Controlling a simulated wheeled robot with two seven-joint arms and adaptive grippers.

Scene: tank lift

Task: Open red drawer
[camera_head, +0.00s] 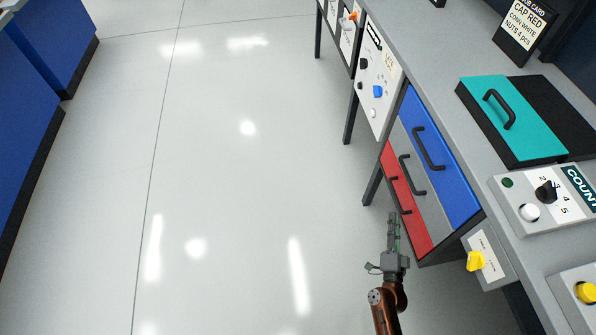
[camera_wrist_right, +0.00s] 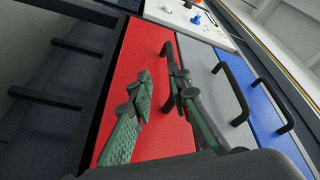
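The red drawer (camera_head: 409,211) is the lowest of the coloured drawers under the bench, below a grey one and a blue one. Its front looks level with the others. It has a dark bar handle (camera_head: 399,196). My right gripper (camera_head: 393,222) is just in front of the red drawer, close to the handle's lower end. In the right wrist view the red front (camera_wrist_right: 134,55) fills the middle. The green-padded fingers of the right gripper (camera_wrist_right: 158,78) are apart; the right finger overlaps the handle, partly hiding it. Contact cannot be told. My left gripper is out of view.
The grey drawer (camera_head: 424,185) and blue drawer (camera_head: 440,165) have similar handles. A panel with a yellow switch (camera_head: 475,261) is beside them. A teal lid (camera_head: 513,120) with a handle is on the bench. The floor left of the bench is clear.

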